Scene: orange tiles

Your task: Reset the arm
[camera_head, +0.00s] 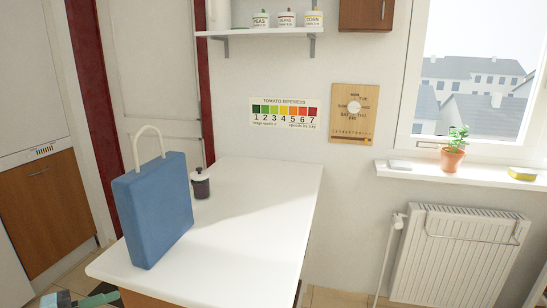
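A white-topped table (236,227) stands in the middle of the view. On its left side stands a blue bag (156,212) with a cream handle, upright.
The right part of the tabletop is clear. A radiator (458,254) is at the right, under a sill with a potted plant (453,158). A wall shelf (262,34) holds several canisters. Wooden cabinets (42,211) stand at the left.

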